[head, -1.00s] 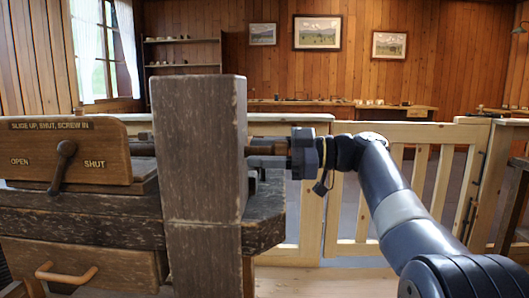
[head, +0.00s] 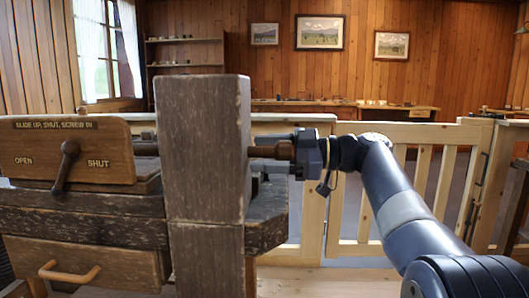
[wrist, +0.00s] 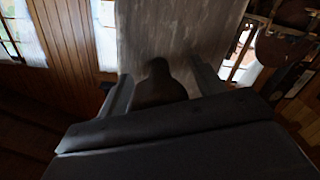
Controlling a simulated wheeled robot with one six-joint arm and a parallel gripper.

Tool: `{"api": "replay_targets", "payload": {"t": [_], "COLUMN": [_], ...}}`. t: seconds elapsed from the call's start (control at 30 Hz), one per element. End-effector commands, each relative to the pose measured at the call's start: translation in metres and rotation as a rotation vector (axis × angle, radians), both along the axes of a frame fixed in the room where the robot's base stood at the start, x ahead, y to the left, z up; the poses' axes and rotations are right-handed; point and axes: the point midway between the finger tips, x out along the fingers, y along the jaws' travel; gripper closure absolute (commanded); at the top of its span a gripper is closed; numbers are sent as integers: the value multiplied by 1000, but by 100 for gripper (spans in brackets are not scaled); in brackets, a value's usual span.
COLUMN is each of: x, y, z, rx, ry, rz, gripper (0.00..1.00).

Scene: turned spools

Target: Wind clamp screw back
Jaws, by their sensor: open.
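The clamp screw (head: 263,152) is a dark brown wooden rod that sticks out of the right side of a thick, worn wooden post (head: 203,150). My gripper (head: 278,153) is at its outer end, reaching in from the right. In the wrist view the rounded dark end of the screw (wrist: 158,84) lies between my two spread fingers, with the grey post face behind it. The jaws are open, and I cannot tell whether a finger touches the screw.
Left of the post, a wooden headstock (head: 110,145) carries a dark lever (head: 66,165) between the words OPEN and SHUT. Below is a drawer (head: 80,262) with a handle. A pale wooden fence (head: 400,135) stands behind my arm.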

Motion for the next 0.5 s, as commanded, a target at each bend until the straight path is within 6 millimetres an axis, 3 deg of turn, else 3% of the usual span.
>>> {"api": "replay_targets", "payload": {"t": [0.5], "x": [-2], "y": [-90], "z": [2], "rx": [0], "ry": [1], "rz": [-3], "gripper": [36]}}
